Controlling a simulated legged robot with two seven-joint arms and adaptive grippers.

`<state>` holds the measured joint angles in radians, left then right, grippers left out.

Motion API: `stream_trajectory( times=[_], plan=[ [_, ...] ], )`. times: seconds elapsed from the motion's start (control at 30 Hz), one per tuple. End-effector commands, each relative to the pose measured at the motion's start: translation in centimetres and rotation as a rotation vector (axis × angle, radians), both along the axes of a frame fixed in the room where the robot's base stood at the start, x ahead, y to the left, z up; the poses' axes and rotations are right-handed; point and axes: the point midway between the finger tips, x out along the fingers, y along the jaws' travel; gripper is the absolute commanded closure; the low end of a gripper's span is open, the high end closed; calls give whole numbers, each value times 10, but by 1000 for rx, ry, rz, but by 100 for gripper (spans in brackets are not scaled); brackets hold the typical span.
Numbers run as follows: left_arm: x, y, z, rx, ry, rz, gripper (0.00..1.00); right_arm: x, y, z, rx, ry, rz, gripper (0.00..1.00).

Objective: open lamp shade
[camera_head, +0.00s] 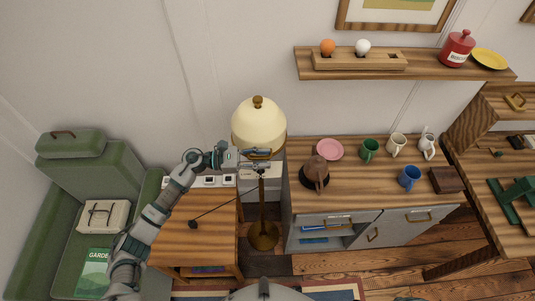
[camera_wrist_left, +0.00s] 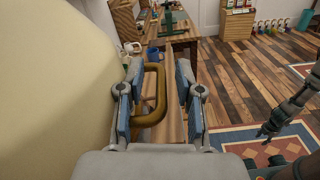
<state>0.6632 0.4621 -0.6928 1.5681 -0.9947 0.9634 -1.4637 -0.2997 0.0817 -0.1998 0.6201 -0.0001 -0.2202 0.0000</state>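The lamp shade (camera_head: 258,132) is a cream dome with a brass knob on top, on a brass stand left of the cabinet. In the left wrist view the shade (camera_wrist_left: 50,90) fills the left side. A brass loop handle (camera_wrist_left: 153,95) stands out beside it. My left gripper (camera_head: 264,158) is at the shade's lower rim. In the wrist view its two fingers (camera_wrist_left: 155,90) are apart, one on each side of the handle, nearer on the left; contact is unclear. A dark arm, apparently my right one, shows at the right of the wrist view; its gripper's state is not clear.
A wooden side table (camera_head: 195,235) stands below my left arm, with a green armchair (camera_head: 70,210) at left. A shelf (camera_head: 400,68) hangs above.

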Motion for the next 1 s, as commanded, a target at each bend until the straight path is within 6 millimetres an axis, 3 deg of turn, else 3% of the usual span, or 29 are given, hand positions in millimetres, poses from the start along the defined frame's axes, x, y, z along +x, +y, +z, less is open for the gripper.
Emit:
stream_trajectory(
  times=[0.17,0.47,0.6,1.0],
  plan=[
    [0,-15,0,0,0,0,65,0,0,6,0,0,0,60],
    [0,-17,-1,0,0,0,65,0,0,5,0,0,0,60],
    [0,-17,-1,0,0,0,100,0,0,5,0,0,0,60],
    [3,-15,2,0,8,1,100,0,3,4,3,1,-1,60]
  ],
)
